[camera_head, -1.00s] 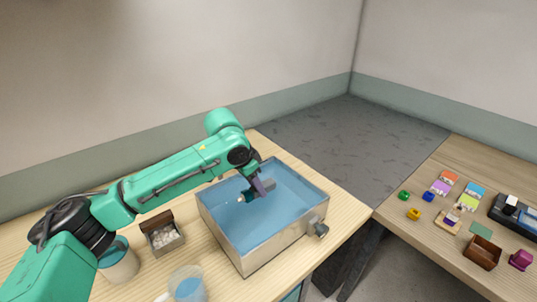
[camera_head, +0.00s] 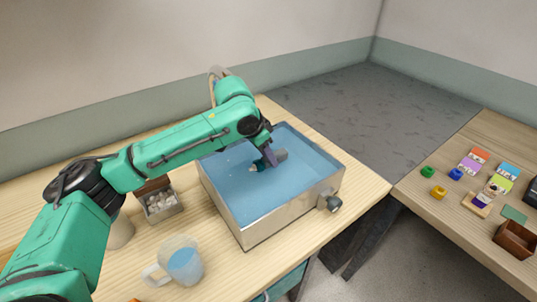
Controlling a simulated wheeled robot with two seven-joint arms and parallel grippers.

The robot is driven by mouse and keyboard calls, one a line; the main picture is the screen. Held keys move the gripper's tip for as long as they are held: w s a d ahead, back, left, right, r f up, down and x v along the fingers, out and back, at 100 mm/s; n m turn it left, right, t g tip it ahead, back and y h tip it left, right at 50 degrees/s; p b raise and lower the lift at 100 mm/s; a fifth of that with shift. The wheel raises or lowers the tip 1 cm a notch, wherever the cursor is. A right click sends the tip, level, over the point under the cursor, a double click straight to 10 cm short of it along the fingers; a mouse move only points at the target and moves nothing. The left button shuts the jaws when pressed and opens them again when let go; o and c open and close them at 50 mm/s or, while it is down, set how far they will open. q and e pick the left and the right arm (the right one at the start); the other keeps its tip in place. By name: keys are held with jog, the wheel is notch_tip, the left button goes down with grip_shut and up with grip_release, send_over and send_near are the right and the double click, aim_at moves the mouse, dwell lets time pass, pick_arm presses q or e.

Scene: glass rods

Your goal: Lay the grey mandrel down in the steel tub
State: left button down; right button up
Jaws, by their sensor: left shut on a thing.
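The steel tub (camera_head: 285,215) stands on the wooden table and holds blue water. My left gripper (camera_head: 268,159) reaches down into the tub, over its middle. It is shut on the grey mandrel (camera_head: 281,155), a short grey piece that shows on the right side of the fingers. A darker teal end shows on the left side of the fingers. The mandrel looks close to level and lies within the tub's walls. I cannot tell whether it touches the tub's floor. The fingers hide its middle. My right gripper is not in view.
A knob (camera_head: 334,204) sticks out of the tub's right side. A glass mug (camera_head: 183,262) with blue liquid stands in front, and a small box of white pieces (camera_head: 162,203) stands left of the tub. A second table (camera_head: 430,207) at right carries small coloured blocks.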

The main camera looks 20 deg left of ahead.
pick_arm(q)
notch_tip(320, 180, down, 7)
jog(key=shift+r+b, duration=0.2)
jog(key=shift+b, duration=0.55)
jog(key=c, duration=0.5)
grip_release()
